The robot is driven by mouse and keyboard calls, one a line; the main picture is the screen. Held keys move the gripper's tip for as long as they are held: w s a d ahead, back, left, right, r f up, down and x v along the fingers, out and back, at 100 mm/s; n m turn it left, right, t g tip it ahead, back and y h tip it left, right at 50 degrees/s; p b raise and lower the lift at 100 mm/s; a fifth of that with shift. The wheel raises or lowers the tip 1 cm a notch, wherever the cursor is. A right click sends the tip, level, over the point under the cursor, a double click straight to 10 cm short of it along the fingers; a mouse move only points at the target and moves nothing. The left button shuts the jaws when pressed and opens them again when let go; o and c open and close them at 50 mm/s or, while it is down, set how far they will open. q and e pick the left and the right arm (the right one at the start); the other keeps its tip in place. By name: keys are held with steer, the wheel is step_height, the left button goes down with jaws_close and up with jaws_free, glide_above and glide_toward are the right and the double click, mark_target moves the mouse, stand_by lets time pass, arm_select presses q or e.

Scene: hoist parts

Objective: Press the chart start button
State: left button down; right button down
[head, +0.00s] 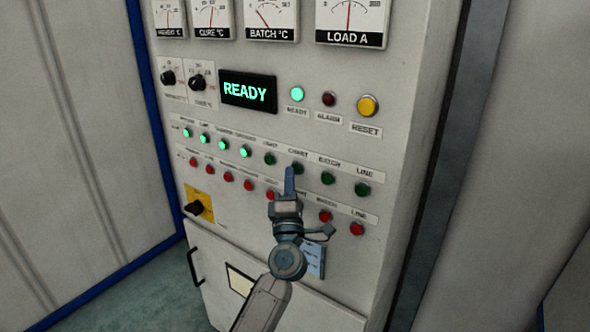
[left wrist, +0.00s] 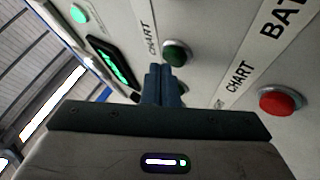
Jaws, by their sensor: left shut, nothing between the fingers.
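The chart start button is the dark green, unlit button (head: 298,168) under the upper CHART label (head: 298,154) on the panel. In the left wrist view the green button (left wrist: 177,53) sits just beyond the fingertips, beside a CHART label. My left gripper (head: 289,170) is shut and empty, its fingers pointing at the panel. In the head view its tip overlaps the left edge of the button. In the left wrist view the closed fingers (left wrist: 161,72) end just short of the button in the picture. Whether they touch it I cannot tell.
A row of red buttons (head: 325,216) runs below the green row; my gripper hides part of it. Several green buttons at left are lit (head: 222,144). The display (head: 248,91) reads READY, with a lit green lamp (head: 297,94) and a yellow reset button (head: 368,106) to its right.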

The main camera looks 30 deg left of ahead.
arm_select(q)
steer(key=shift+w, duration=0.4)
stand_by(0.8)
steer(key=shift+s, duration=0.1)
steer(key=shift+s+p, duration=0.4)
steer(key=shift+s, duration=0.35)
steer(key=s+p, duration=0.2)
steer(key=s, duration=0.3)
steer(key=shift+a, duration=0.2)
stand_by(0.7)
